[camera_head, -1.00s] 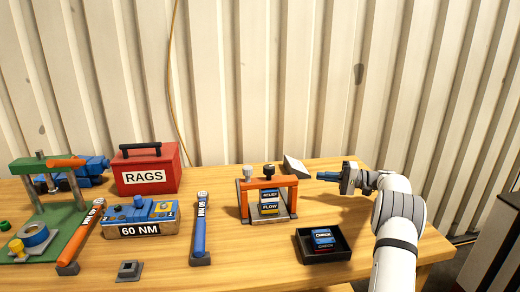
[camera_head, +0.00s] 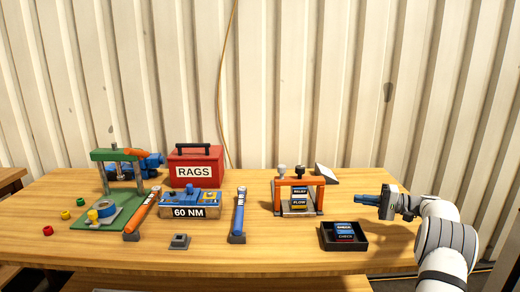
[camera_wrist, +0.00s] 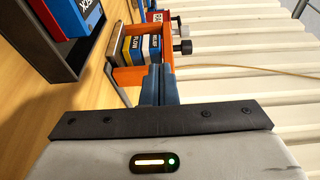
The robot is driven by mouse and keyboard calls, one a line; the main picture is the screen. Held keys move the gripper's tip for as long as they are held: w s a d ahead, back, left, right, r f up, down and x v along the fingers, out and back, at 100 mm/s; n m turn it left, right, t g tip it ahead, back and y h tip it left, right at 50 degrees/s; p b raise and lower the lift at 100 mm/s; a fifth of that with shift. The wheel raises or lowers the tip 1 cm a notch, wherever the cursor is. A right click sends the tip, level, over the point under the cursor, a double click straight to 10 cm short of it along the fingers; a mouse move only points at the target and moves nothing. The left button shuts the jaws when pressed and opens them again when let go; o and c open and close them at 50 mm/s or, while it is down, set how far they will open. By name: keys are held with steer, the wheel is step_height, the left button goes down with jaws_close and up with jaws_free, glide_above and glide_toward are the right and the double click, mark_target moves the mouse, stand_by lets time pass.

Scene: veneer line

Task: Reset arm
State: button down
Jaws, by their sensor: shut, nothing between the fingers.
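My gripper (camera_head: 369,200) is at the right side of the head view, above the right end of the table, pointing left. Its blue fingers are shut with nothing between them. The fingers also show in the wrist view (camera_wrist: 158,85), pointing toward an orange clamp frame (camera_wrist: 130,77) and apart from it as far as I can tell. In the head view the orange frame (camera_head: 300,181) stands left of my gripper, with blocks marked RELIEF and FLOW inside it.
A black tray (camera_head: 327,244) with CHECK blocks sits below my gripper. A red RAGS box (camera_head: 196,179), a 60 NM block (camera_head: 190,212), blue wrench (camera_head: 239,213), orange-handled wrench (camera_head: 145,211) and green press (camera_head: 113,154) stand left. A ribbed wall (camera_head: 300,80) is behind.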

steer(key=s+a+r+g+h+p, duration=0.2)
steer(key=s+a+r+h, duration=0.2)
steer(key=s+a, duration=0.45)
steer(key=s+a+r+g+h+p, duration=0.1)
steer(key=s+a+r+g+h, duration=0.25)
steer(key=s+a, duration=0.5)
steer(key=s+a+f+n+t+h+p, duration=0.1)
steer(key=s+h, duration=0.3)
steer(key=s, duration=0.8)
steer(key=s+a+f+n+t+h+p, duration=0.1)
steer(key=s+h, duration=0.4)
steer(key=s, duration=0.8)
steer(key=shift+f+n+p, duration=0.35)
steer(key=shift+n+p, duration=0.15)
steer(key=shift+n, duration=0.4)
